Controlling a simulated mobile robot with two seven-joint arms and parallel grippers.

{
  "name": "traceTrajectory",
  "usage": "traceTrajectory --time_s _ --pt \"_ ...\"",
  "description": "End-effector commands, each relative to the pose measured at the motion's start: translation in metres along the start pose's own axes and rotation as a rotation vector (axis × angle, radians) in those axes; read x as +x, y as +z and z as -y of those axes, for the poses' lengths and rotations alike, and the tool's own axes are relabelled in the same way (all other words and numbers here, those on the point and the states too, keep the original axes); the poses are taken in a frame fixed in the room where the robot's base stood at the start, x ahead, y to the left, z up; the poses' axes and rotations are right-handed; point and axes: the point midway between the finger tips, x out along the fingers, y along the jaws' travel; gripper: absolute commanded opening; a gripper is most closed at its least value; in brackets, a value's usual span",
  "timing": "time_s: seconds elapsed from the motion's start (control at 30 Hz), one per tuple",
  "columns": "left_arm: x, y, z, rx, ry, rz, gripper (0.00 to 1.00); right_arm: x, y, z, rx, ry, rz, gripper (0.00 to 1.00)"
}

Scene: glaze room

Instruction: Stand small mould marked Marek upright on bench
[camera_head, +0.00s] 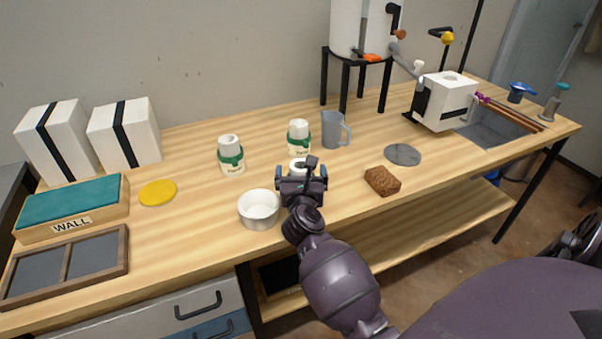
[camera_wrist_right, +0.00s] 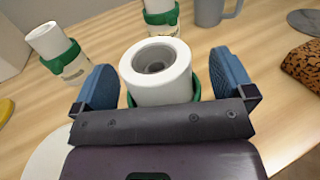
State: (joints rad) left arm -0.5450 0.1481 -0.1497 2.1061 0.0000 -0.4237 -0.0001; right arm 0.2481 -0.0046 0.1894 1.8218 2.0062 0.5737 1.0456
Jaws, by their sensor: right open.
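Three small white moulds with green bands stand on the bench (camera_head: 205,215). One mould (camera_head: 231,155) is left of my right gripper, and another (camera_head: 299,136) stands behind it. The third mould (camera_head: 298,165) is mostly hidden by my right gripper (camera_head: 301,175) in the head view. In the right wrist view this third mould (camera_wrist_right: 157,72) sits between the open blue fingers (camera_wrist_right: 163,78), its round hollow top toward the camera. The gap to each finger is hard to judge. I cannot read the names on the labels. My left gripper is not in view.
A white bowl (camera_head: 258,210) stands close left of the right gripper. A brown sponge-like block (camera_head: 382,181), a grey mug (camera_head: 333,130) and a grey disc (camera_head: 402,154) are to its right. A yellow disc (camera_head: 158,192) lies left. Bare bench shows between them.

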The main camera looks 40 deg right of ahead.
Motion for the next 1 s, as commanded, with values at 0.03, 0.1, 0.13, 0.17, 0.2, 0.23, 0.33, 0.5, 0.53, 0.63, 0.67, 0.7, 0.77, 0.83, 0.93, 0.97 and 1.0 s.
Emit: traceTrajectory --time_s 0.03,0.1,0.13,0.17,0.2,0.23,0.33,0.5,0.53,0.63,0.67,0.7,0.77,0.83,0.93,0.97,1.0 --pt "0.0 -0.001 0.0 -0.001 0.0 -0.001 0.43 0.0 0.001 0.0 0.0 0.0 0.0 1.0" --pt "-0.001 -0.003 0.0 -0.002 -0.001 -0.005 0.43 0.0 0.004 0.0 0.0 0.0 0.002 1.0" --pt "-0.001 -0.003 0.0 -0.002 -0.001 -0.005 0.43 -0.001 0.005 0.0 0.0 0.0 0.001 1.0" --pt "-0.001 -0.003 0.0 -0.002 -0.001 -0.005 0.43 -0.004 0.003 0.0 0.0 0.0 -0.001 1.0" --pt "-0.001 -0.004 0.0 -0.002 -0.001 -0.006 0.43 -0.009 0.003 0.0 0.001 0.0 -0.002 1.0" --pt "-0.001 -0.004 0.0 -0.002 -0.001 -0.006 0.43 -0.013 0.003 0.0 0.002 0.001 -0.002 1.0" --pt "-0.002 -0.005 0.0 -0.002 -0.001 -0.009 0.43 -0.03 0.003 0.0 0.002 0.0 -0.002 1.0" --pt "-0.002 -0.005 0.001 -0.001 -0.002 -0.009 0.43 -0.064 0.003 0.001 0.002 -0.001 -0.003 1.0" --pt "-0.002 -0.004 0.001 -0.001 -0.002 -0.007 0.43 -0.07 0.002 0.001 0.001 0.0 -0.004 1.0" --pt "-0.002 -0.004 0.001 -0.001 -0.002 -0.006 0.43 -0.088 0.002 0.0 0.0 0.0 -0.003 1.0" --pt "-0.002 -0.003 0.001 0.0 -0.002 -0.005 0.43 -0.093 0.002 0.001 0.0 -0.001 -0.003 1.0" --pt "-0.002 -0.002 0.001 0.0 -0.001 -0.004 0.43 -0.098 0.002 0.0 -0.001 0.0 -0.003 1.0" --pt "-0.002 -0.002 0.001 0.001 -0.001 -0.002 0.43 -0.106 0.001 0.0 0.0 0.0 -0.003 1.0" --pt "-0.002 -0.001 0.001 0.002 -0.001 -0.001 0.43 -0.112 0.002 0.0 0.0 0.0 -0.002 1.0" --pt "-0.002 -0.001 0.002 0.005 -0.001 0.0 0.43 -0.118 0.002 0.0 -0.002 0.0 -0.001 1.0" --pt "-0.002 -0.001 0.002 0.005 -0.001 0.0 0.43 -0.119 0.002 0.0 -0.006 0.001 0.0 1.0" --pt "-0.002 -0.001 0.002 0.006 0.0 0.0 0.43 -0.12 0.003 0.001 -0.02 0.003 0.006 1.0"
